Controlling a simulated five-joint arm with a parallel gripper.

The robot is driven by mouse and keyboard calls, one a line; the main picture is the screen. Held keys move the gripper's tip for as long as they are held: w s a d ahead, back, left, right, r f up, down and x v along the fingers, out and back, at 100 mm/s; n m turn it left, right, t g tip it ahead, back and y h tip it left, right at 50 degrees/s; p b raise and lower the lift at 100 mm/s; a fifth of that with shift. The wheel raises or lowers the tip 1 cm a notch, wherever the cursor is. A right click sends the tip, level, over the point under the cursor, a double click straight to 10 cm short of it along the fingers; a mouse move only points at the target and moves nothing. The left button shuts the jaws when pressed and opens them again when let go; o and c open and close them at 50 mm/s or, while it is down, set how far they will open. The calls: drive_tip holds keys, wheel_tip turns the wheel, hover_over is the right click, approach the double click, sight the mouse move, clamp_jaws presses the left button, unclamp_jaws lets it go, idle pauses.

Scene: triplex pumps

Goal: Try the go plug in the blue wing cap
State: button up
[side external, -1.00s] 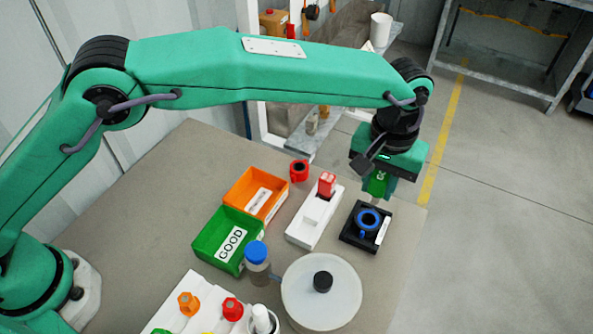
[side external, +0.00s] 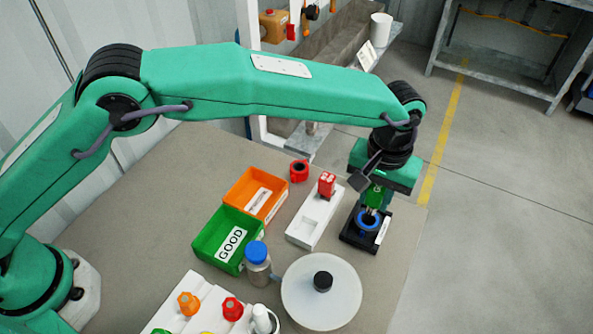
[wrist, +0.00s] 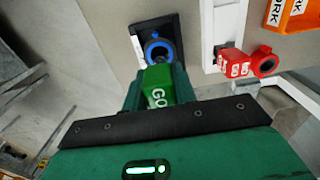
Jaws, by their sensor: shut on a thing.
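The blue wing cap (side external: 368,223) sits ring-up in a black square fixture (side external: 352,241) near the table's right edge; it also shows in the wrist view (wrist: 154,42). My gripper (side external: 374,202) is shut on the green go plug (side external: 375,194), whose lettered green block shows in the wrist view (wrist: 158,86). The plug is directly over the cap, its lower end at or just above the ring opening. I cannot tell whether the tip is inside.
The white gauge stand (side external: 305,230) with a red block (side external: 327,183) stands just left of the fixture. A red ring part (side external: 299,171), an orange bin (side external: 245,184) and a green GOOD bin (side external: 205,243) are further left. A round white plate (side external: 335,305) lies in front.

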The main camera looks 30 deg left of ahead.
sight(377, 187)
drive_tip(key=shift+f, duration=0.9)
drive_tip(key=shift+f, duration=1.35)
idle(3.2)
idle(0.6)
drive_tip(key=o, duration=1.1)
drive_tip(key=shift+r, duration=0.1)
drive_tip(key=shift+r, duration=3.85)
